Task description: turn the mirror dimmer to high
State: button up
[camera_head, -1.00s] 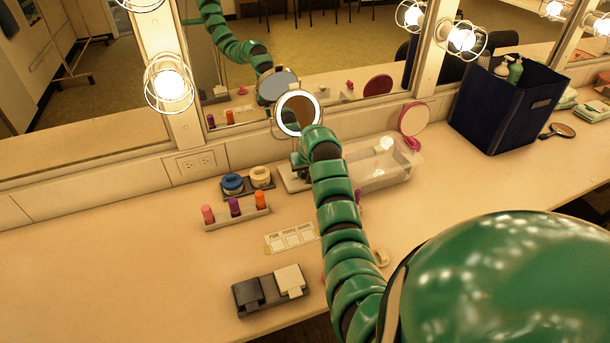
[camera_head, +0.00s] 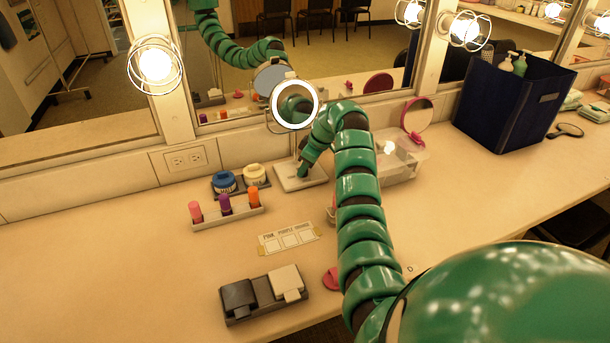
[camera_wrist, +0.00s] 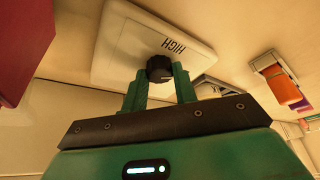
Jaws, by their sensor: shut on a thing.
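The dimmer's black knob (camera_wrist: 159,68) stands on a white plate (camera_wrist: 125,40) marked HIGH in the wrist view. My gripper (camera_wrist: 159,78) has its two green fingers on either side of the knob and is shut on it. No pointer mark on the knob is clear to me. In the head view the plate (camera_head: 291,184) is the base of a round mirror with a lit ring (camera_head: 295,104). My gripper (camera_head: 303,172) reaches down onto this base and hides the knob there.
A rack with pink, purple and orange lipsticks (camera_head: 225,204) and two jars (camera_head: 224,182) stand left of the base. A clear bin (camera_head: 400,160) and a pink-rimmed mirror (camera_head: 417,115) stand to the right.

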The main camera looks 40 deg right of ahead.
jog(key=shift+n+b, duration=0.6)
jog(key=shift+n, duration=0.1)
jog(key=shift+g, duration=0.3)
jog(key=o, duration=1)
jog(key=shift+r, duration=0.1)
